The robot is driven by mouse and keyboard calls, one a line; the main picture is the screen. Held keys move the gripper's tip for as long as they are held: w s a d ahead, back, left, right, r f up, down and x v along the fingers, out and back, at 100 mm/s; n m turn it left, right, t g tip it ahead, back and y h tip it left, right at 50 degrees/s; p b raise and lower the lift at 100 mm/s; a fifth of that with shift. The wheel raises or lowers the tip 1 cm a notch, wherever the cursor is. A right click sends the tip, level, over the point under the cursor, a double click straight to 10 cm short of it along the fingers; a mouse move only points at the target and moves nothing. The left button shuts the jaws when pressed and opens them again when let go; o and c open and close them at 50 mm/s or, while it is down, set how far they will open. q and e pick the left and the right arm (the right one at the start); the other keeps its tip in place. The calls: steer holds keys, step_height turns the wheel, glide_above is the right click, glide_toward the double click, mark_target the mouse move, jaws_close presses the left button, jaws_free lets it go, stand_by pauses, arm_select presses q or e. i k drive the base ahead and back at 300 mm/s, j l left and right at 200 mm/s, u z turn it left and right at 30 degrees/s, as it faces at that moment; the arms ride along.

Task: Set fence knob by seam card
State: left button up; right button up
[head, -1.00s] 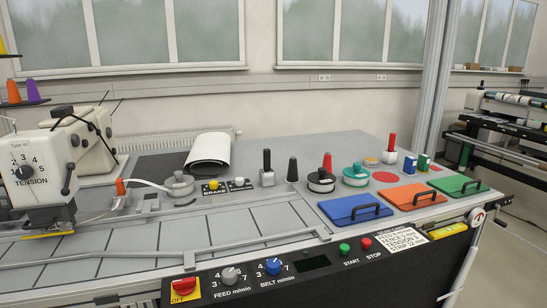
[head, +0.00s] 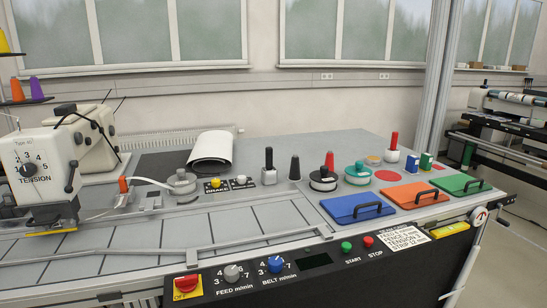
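The seam card (head: 403,239) is a white printed label on the front panel at the right. It has lines for feed, fence, tension and strip; it seems to read tension 3 and strip 12 mm, and the fence figure is too small to read surely. An orange-topped knob (head: 123,185) stands beside the sewing head, by the rail on the table; I cannot tell if it is the fence knob. A grey round knob or pot (head: 182,183) sits right of it. Neither of my grippers shows in the head view.
The sewing machine (head: 37,170) with its tension dial (head: 27,169) stands at the left. Feed (head: 232,273) and belt (head: 274,265) knobs and a red OFF button (head: 187,283) line the front panel. Blue (head: 350,208), orange and green lidded bins stand at the right.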

mark_target(241, 179)
steer(key=i+z, duration=0.2)
steer(key=z, duration=0.25)
steer(key=i+l+z, duration=0.1)
steer(key=z, duration=0.35)
steer(key=i+j, duration=0.05)
steer(key=i, duration=0.05)
